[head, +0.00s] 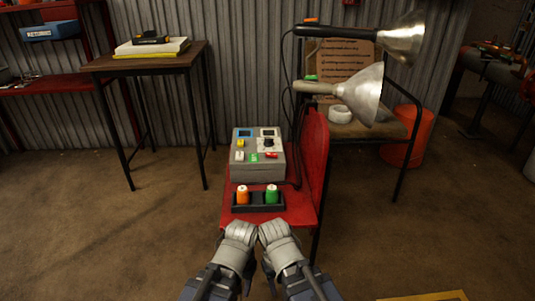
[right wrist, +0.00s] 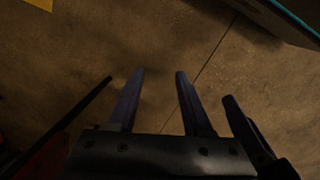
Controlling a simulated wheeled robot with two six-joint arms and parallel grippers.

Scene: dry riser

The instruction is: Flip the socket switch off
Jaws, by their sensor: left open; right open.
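A grey control box (head: 257,172) stands on a red seat (head: 299,207). Its sloped top carries a blue display, a pale display, a yellow button, a black knob, and small white, green and red switches. Which of these is the socket switch I cannot tell. My left gripper (head: 240,229) and right gripper (head: 273,230) are side by side at the seat's front edge, below the box and apart from it. Their fingers are hard to make out in the head view. In the right wrist view my right gripper (right wrist: 160,72) is open and empty above brown floor.
A black holder (head: 240,208) with an orange-topped and a green-topped item sits between my grippers and the box. Two metal-shaded lamps (head: 360,93) reach out at the right, near a chair. A dark table (head: 145,60) stands at the left.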

